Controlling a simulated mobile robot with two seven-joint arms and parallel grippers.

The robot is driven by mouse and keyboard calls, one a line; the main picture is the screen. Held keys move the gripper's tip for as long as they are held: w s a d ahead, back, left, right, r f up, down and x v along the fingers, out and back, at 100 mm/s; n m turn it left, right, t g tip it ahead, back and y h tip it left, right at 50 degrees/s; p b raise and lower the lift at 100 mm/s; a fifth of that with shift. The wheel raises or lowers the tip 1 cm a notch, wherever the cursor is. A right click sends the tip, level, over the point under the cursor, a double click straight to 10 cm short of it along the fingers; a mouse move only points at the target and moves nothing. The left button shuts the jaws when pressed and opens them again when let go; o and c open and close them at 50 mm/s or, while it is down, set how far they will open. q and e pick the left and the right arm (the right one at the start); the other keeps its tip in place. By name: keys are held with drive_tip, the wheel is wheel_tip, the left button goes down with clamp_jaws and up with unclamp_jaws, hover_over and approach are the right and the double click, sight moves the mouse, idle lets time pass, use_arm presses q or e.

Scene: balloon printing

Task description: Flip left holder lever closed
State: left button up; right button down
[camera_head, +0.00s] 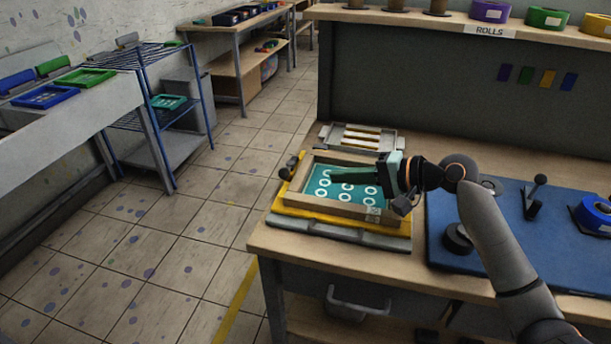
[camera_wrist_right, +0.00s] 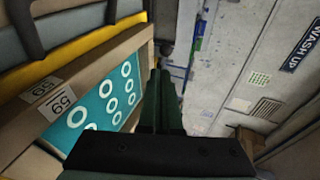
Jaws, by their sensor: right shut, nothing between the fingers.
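A wooden screen frame (camera_head: 322,207) with a teal mesh and white rings lies on a yellow and grey base (camera_head: 340,228) on the workbench. The left holder lever (camera_head: 290,166), with a dark handle, stands up at the frame's left edge in the head view. My right gripper (camera_head: 340,175) is shut and empty, its fingers pointing left above the teal mesh, apart from the lever. In the right wrist view the shut fingers (camera_wrist_right: 162,92) extend beside the screen frame (camera_wrist_right: 100,72). A dark knob (camera_head: 402,205) shows below the right gripper. My left gripper is out of view.
A slotted tray (camera_head: 360,138) sits behind the frame. A blue mat (camera_head: 480,225) with a black post (camera_head: 534,195) and a blue tape roll (camera_head: 594,213) lies to the right. Open floor is left of the bench.

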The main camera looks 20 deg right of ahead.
sight(303, 178)
drive_tip(key=shift+w+a+f, duration=0.15)
drive_tip(key=shift+a+f, duration=0.05)
drive_tip(key=b+x, duration=0.3)
drive_tip(key=x, duration=0.1)
drive_tip(key=shift+w+a+f, duration=0.1)
drive_tip(key=shift+f, duration=0.05)
drive_tip(key=b+x, duration=0.2)
drive_tip(key=x, duration=0.2)
drive_tip(key=shift+w+a+f+b, duration=0.1)
drive_tip(key=shift+w+a+b, duration=0.25)
drive_tip(key=shift+w, duration=0.05)
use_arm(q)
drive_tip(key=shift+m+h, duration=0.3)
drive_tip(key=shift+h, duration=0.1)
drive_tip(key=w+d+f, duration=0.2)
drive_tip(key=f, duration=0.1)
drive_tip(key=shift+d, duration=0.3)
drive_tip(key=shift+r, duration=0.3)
